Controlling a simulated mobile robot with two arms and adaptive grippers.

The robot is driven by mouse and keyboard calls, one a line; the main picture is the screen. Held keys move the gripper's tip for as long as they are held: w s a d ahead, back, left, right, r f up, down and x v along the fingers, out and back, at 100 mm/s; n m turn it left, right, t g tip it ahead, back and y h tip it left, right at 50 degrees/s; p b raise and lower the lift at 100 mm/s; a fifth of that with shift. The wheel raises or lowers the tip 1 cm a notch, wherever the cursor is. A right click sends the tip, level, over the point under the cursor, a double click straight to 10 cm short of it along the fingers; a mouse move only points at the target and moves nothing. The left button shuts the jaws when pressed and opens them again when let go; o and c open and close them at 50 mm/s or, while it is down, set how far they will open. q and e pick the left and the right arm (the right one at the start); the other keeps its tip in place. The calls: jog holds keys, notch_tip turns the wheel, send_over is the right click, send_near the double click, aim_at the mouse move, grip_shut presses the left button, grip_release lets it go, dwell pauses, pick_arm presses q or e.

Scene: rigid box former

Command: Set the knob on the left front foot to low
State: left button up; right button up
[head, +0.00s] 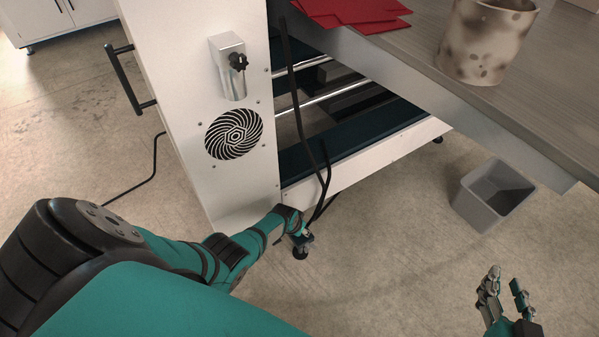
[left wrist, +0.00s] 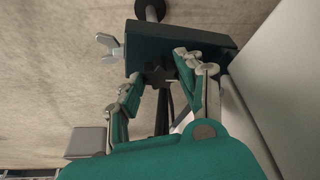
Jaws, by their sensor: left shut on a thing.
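The left front foot (head: 301,252) is at the bottom corner of the white machine, mostly behind my left arm in the head view. In the left wrist view a dark bar (left wrist: 200,45) carries a black lobed knob (left wrist: 158,77) on its near side. My left gripper (left wrist: 160,70) has its fingers on either side of this knob and is shut on it. In the head view my left gripper (head: 299,228) is small and the knob is hidden. The knob's setting cannot be read. My right gripper (head: 506,292) is open and empty at the lower right.
A grey wing-shaped piece (left wrist: 108,47) and a round black foot pad (left wrist: 150,9) are close to my left fingers. Black cables (head: 318,165) hang beside the machine's corner. A grey bin (head: 470,203) stands on the floor at right, below the table (head: 540,105). The floor between is clear.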

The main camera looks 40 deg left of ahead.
pick_arm(q)
jog(key=shift+s+f+m, duration=0.1)
jog(key=shift+m, duration=0.2)
jog(key=o, duration=0.9)
jog(key=shift+v, duration=6.05)
